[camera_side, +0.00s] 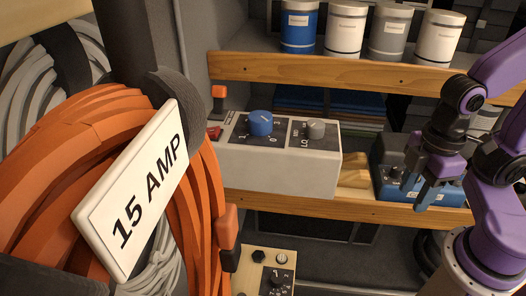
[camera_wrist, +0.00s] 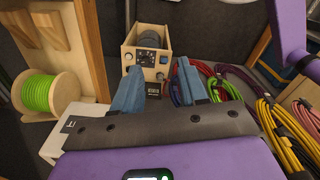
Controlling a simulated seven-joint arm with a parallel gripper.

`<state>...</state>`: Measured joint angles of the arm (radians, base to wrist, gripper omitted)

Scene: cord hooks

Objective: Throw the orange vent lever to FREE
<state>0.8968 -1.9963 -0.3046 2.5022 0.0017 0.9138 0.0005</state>
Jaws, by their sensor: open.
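In the side view, an orange handle (camera_side: 218,92) on a dark stem stands upright at the left end of a pale control box (camera_side: 280,165). A second orange piece with a dark lower end (camera_side: 229,224) hangs beside the cord coil. I cannot tell for certain which is the vent lever, and no FREE marking is readable. My gripper (camera_side: 433,196) is well to the right of both, in front of a blue unit. In the wrist view, my gripper (camera_wrist: 157,88) has its two blue fingers apart with nothing held between them. Neither orange piece can be made out there.
A large orange cord coil (camera_side: 60,150) with a "15 AMP" tag (camera_side: 135,195) fills the left foreground. The pale box carries a blue knob (camera_side: 261,124) and a grey knob (camera_side: 316,128). A wooden shelf (camera_side: 300,68) with canisters runs above. A wooden panel box (camera_wrist: 148,57) lies ahead.

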